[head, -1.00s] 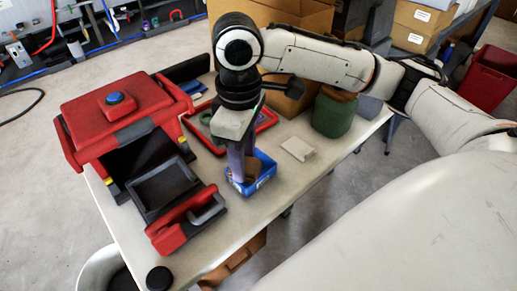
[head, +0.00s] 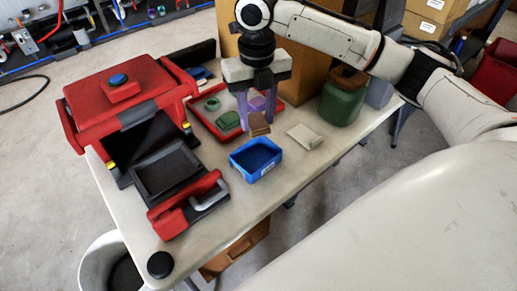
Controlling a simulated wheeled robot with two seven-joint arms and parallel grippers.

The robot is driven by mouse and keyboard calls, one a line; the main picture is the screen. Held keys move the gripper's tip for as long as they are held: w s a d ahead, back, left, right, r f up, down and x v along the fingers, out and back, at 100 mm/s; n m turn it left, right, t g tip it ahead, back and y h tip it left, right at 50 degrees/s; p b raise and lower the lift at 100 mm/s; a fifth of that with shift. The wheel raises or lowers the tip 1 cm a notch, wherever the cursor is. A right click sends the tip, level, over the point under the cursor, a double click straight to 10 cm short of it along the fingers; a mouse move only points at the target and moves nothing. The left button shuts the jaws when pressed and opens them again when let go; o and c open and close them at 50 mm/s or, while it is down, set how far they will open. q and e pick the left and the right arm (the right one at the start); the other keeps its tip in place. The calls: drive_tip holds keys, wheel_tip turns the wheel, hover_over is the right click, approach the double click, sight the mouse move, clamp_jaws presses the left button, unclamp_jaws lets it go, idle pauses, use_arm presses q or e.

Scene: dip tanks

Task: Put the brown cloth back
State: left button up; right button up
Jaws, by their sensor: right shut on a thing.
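My right gripper (head: 256,117) points down near the middle of the table, with its purple fingers shut on the brown cloth (head: 260,126). The folded cloth hangs at the fingertips, above the front edge of the red tray (head: 205,128) and behind the blue bin (head: 241,168). The inside of the bin looks empty. The tray holds a green ring (head: 212,103), a green folded cloth (head: 228,121) and a purple item (head: 258,103) partly hidden behind the fingers. My left gripper is not in view.
A red machine with a blue button (head: 118,80) and a dark open basin (head: 165,170) fills the left side. A pale folded cloth (head: 305,137) lies right of the bin. A green canister (head: 341,102) and a cardboard box (head: 306,75) stand behind. A black knob (head: 160,264) sits at the front corner.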

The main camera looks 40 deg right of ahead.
sight(260, 126)
drive_tip(key=n, duration=0.2)
drive_tip(key=d+n, duration=0.1)
drive_tip(key=shift+w+d+f, duration=0.1)
drive_tip(key=shift+w+f, duration=0.2)
drive_tip(key=shift+w, duration=0.1)
drive_tip(key=shift+n, duration=0.4)
wheel_tip(260, 126, down, 4)
drive_tip(key=shift+d+f, duration=0.1)
drive_tip(key=shift+f, duration=2.85)
drive_tip(key=shift+f, duration=0.2)
drive_tip(key=shift+f, duration=0.35)
drive_tip(key=o, duration=0.9)
drive_tip(key=shift+o, duration=0.2)
